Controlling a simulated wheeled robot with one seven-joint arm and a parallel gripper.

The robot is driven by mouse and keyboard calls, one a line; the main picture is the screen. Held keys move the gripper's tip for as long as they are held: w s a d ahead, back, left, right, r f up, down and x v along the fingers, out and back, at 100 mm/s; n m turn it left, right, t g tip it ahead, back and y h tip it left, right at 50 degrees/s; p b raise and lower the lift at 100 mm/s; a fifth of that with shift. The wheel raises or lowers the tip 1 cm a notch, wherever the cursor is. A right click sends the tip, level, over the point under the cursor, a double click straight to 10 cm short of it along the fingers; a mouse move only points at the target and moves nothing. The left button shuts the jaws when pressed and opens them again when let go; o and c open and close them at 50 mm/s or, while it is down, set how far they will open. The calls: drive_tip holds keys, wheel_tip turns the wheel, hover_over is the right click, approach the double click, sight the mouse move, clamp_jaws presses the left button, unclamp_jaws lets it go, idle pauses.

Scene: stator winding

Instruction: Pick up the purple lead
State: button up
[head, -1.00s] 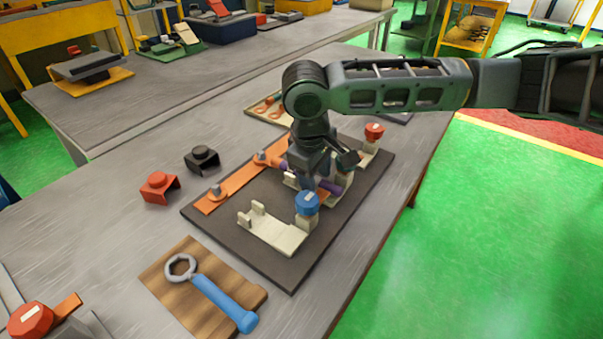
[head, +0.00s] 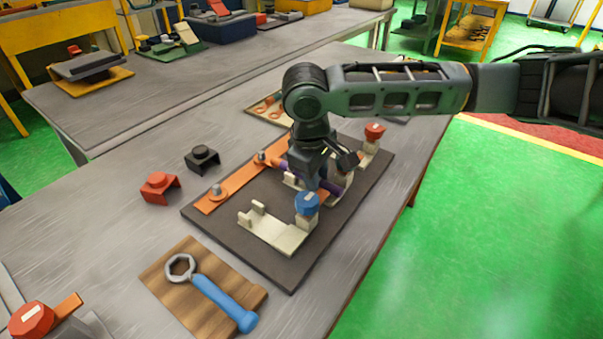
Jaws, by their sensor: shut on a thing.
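The purple lead (head: 331,187) lies across the dark base plate (head: 228,234), partly hidden by my gripper. One end of it shows by the copper-coloured bar (head: 235,184). My gripper (head: 318,183) points down over the plate and is shut on the purple lead. Its fingertips are small and partly hidden, so the exact grip spot cannot be made out. A blue-topped clamp (head: 307,203) stands just in front of my gripper, with an empty cream holder (head: 268,235) next to it. A red-topped clamp (head: 374,132) stands at the back right of the plate.
A red block (head: 158,189) and a black block (head: 202,159) sit left of the plate. A blue-handled wrench (head: 222,302) lies on a wooden board in front. A tray (head: 262,108) with rings is behind. The grey bench has free room at left.

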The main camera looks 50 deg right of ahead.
clamp_jaws()
drive_tip(key=shift+r, duration=0.15)
